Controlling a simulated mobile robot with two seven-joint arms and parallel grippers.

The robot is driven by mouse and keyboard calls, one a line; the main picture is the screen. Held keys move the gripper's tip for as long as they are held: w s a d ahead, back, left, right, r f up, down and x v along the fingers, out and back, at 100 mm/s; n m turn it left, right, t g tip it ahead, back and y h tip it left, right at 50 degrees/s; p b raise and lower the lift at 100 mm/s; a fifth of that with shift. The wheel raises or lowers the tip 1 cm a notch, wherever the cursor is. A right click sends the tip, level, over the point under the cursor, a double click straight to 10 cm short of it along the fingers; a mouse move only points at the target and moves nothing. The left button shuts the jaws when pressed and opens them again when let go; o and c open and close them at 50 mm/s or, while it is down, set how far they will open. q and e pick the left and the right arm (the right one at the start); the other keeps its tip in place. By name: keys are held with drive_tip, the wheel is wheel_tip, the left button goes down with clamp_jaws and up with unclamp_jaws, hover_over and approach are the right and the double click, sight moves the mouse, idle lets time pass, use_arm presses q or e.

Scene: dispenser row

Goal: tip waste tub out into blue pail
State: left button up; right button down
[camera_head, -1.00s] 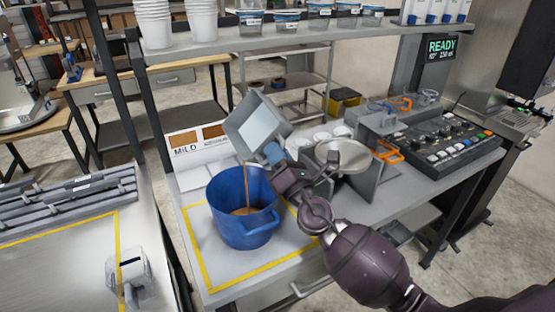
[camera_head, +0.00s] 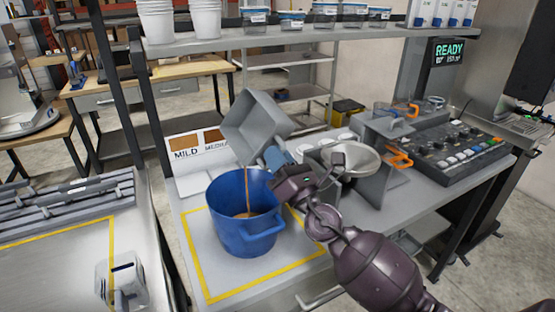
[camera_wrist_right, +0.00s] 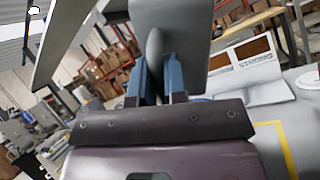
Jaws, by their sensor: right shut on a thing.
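The grey waste tub (camera_head: 257,119) is tipped over above the blue pail (camera_head: 240,222) in the head view. A thin brown stream (camera_head: 247,188) runs down from the tub into the pail, where some brown liquid shows. My right gripper (camera_head: 277,160) is shut on the tub, just right of and above the pail's rim. In the right wrist view its two blue fingers (camera_wrist_right: 158,80) close on a grey part of the tub (camera_wrist_right: 175,25). The pail stands upright inside a yellow outline on the bench.
A colour card marked MILD (camera_head: 190,150) stands behind the pail. A metal bowl (camera_head: 350,160) on a grey stand and a button console (camera_head: 445,148) are to the right. A shelf (camera_head: 290,42) with cups and containers runs above.

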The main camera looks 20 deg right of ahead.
drive_tip(key=shift+s+a+f+n+y+b, duration=0.1)
drive_tip(key=shift+a+n+y+b, duration=0.1)
drive_tip(key=shift+n+y+b, duration=0.45)
drive_tip(key=shift+s+a+f+n+y+b, duration=0.1)
drive_tip(key=shift+a+n+y+b, duration=0.1)
drive_tip(key=shift+n+y+b, duration=0.45)
drive_tip(key=shift+s+a+f+n+y+b, duration=0.15)
drive_tip(key=shift+n+y+b, duration=0.25)
drive_tip(key=shift+n+b, duration=0.45)
use_arm(q)
wheel_tip(320, 180, down, 8)
drive_tip(key=b, duration=0.4)
drive_tip(key=shift+w+d+r+g+b, duration=0.2)
drive_tip(key=shift+d+g+b, duration=0.1)
drive_tip(key=shift+d, duration=0.1)
use_arm(e)
drive_tip(key=n+g+y, duration=0.1)
drive_tip(key=n+y, duration=0.1)
drive_tip(key=n, duration=0.1)
drive_tip(key=a+n+g+y, duration=0.1)
drive_tip(key=n+y, duration=0.1)
drive_tip(key=n+g+y, duration=0.1)
drive_tip(key=n, duration=0.2)
drive_tip(key=shift+s+a+r+n+y, duration=0.3)
drive_tip(key=shift+s+n+y, duration=0.05)
drive_tip(key=shift+s+y, duration=0.05)
